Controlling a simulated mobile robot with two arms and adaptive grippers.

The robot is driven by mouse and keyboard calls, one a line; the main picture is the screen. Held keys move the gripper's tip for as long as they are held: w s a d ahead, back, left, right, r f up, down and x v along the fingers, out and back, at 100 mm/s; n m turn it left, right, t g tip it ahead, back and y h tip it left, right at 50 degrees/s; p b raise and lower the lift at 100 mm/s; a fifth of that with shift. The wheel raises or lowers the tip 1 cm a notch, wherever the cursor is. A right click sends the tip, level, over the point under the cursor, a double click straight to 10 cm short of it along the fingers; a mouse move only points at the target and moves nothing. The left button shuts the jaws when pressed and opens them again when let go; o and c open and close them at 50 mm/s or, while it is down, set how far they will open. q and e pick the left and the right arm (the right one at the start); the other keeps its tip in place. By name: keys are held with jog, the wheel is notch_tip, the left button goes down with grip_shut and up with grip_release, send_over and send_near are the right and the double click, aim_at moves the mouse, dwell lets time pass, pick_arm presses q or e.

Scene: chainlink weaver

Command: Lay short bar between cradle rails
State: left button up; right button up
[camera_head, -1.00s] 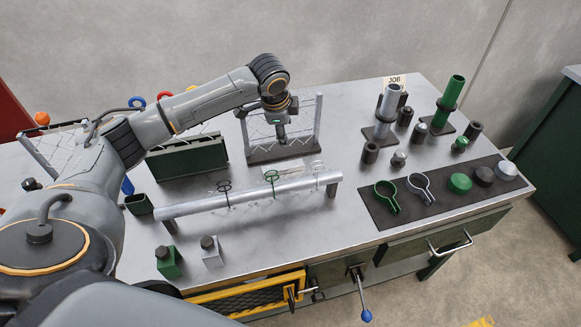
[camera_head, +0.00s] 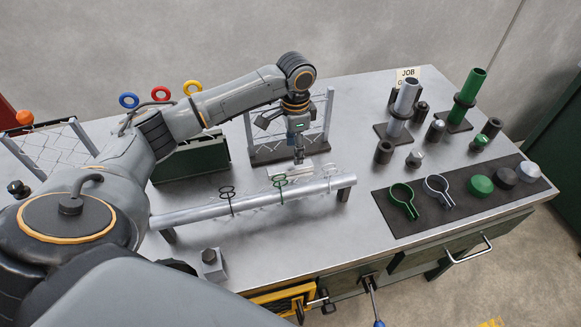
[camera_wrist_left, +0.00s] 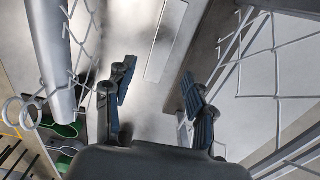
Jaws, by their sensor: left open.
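A long silver tube (camera_head: 265,203) lies across dark end supports near the table's front, with small hooped clips on it. It also shows at the left of the left wrist view (camera_wrist_left: 52,50). A pale flat rectangular piece (camera_wrist_left: 168,42) lies on the table between this tube and the upright mesh frame (camera_head: 327,125). I cannot tell for sure which piece is the short bar or which are the cradle rails. My left gripper (camera_wrist_left: 158,90) is open and empty, pointing down between tube and frame. It also shows in the head view (camera_head: 299,158). My right gripper is out of view.
A dark green box (camera_head: 205,160) stands behind my left arm. Grey (camera_head: 405,100) and green posts (camera_head: 468,90) stand at the back right among several small cylinders. A dark mat (camera_head: 455,212) holds ring clamps and caps. A grey block (camera_head: 212,262) sits at the front edge.

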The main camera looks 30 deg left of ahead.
aim_at(293, 166)
pick_arm(q)
jog(key=shift+f, duration=0.6)
notch_tip(293, 166, down, 4)
jog(key=shift+s+a+f+p, duration=0.1)
jog(key=shift+s+f+p, duration=0.1)
jog(key=shift+p, duration=0.6)
jog(key=shift+w+f, duration=0.1)
jog(key=shift+f, duration=0.25)
grip_shut()
jog(key=shift+r, duration=0.1)
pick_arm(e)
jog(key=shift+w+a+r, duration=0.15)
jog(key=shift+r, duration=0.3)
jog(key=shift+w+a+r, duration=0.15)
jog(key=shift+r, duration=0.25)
